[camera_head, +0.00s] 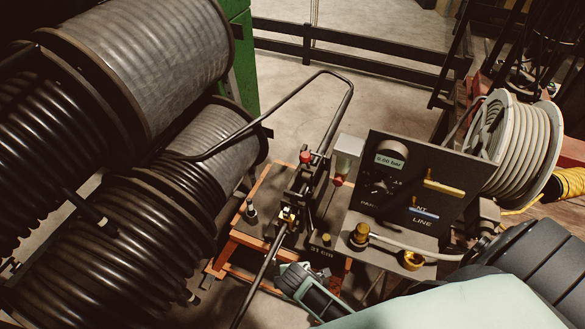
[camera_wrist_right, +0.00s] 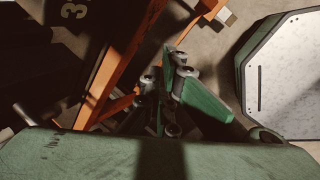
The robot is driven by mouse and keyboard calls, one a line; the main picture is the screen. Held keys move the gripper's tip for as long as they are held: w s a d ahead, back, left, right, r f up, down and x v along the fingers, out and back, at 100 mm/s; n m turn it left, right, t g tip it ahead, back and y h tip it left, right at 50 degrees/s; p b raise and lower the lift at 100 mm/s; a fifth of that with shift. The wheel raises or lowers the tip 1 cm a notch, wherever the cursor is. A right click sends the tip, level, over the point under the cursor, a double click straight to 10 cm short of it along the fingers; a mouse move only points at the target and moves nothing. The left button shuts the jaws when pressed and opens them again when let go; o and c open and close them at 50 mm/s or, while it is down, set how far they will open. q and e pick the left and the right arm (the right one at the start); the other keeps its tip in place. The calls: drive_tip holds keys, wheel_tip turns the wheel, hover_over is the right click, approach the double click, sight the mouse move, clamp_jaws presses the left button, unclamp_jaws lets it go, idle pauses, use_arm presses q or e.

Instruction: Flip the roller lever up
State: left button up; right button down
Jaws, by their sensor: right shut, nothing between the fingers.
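A machine with black metal parts (camera_head: 297,192) stands on an orange-framed bench. I cannot tell for sure which of these is the roller lever. My right gripper (camera_head: 290,282) is low at the front of the bench, close to the right of the slanted rod. In the wrist view its green and grey fingers (camera_wrist_right: 170,95) are together and empty. My left gripper is out of view.
Big black hose reels (camera_head: 150,60) fill the left. A pale hose reel (camera_head: 518,145) is at right. The orange frame (camera_wrist_right: 108,70) shows close to my fingers.

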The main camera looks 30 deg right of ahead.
drive_tip(key=w+d+r+n+t+h+p, duration=0.1)
drive_tip(key=w+r+n, duration=0.4)
drive_tip(key=r, duration=1)
drive_tip(key=w+d+r+n+t+h+p, duration=0.1)
drive_tip(key=w+r+n+h, duration=0.3)
drive_tip(key=w+r, duration=0.6)
wheel_tip(320, 180, up, 6)
drive_tip(key=shift+w+d+r+n+h+p, duration=0.1)
drive_tip(key=shift+w+d+n+h+p, duration=0.15)
drive_tip(key=shift+d+n+p, duration=0.3)
drive_tip(key=shift+a, duration=0.1)
drive_tip(key=p+x, duration=0.1)
drive_tip(key=x, duration=0.9)
drive_tip(key=shift+w, duration=0.2)
